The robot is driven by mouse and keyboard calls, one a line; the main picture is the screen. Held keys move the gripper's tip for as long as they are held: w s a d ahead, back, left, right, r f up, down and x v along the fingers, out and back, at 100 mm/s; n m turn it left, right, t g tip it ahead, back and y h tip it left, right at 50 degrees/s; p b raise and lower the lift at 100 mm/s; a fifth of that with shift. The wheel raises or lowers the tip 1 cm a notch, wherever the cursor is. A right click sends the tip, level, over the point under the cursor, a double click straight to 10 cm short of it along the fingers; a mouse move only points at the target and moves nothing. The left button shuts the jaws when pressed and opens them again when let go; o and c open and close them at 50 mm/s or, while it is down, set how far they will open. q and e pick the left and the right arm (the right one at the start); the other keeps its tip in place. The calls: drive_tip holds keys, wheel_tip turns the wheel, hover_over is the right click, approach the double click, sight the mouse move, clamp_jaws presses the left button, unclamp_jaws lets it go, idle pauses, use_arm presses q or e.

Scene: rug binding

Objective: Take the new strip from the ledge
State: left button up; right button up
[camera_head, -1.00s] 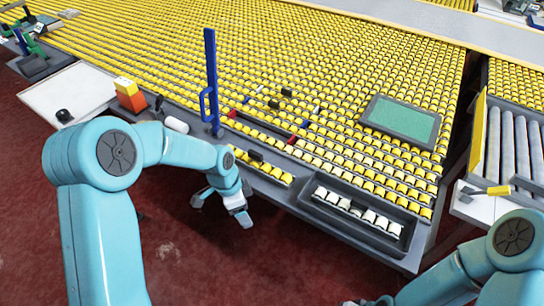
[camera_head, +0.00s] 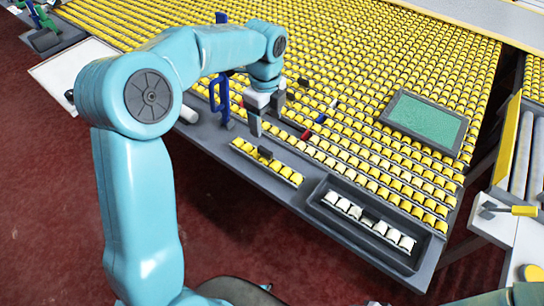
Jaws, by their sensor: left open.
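A short strip of yellow rollers (camera_head: 285,171) with a dark grip on it lies on the grey ledge (camera_head: 232,170) along the front of the roller table. A strip of white rollers (camera_head: 349,209) with a dark grip lies in a dark tray (camera_head: 330,183) to the right. I cannot tell for sure which of the two is the new strip. My left gripper (camera_head: 266,116) is open and empty, fingers pointing down, above the table's front edge. In the picture it is just above the yellow strip and apart from it. My right gripper is out of view.
A blue upright handle (camera_head: 221,100) stands just left of my left gripper. A dark bar with red ends (camera_head: 306,135) lies on the yellow roller bed (camera_head: 400,60). A green-topped panel (camera_head: 425,121) sits at the right. Red floor lies in front.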

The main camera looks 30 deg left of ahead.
sight(266, 157)
use_arm(q)
drive_tip(key=f, duration=1)
drive_tip(key=shift+s+a+f, duration=0.15)
drive_tip(key=shift+s+f, duration=0.05)
drive_tip(key=shift+s, duration=0.1)
wheel_tip(266, 157, down, 5)
drive_tip(key=shift+p, duration=0.3)
drive_tip(key=c, duration=1.3)
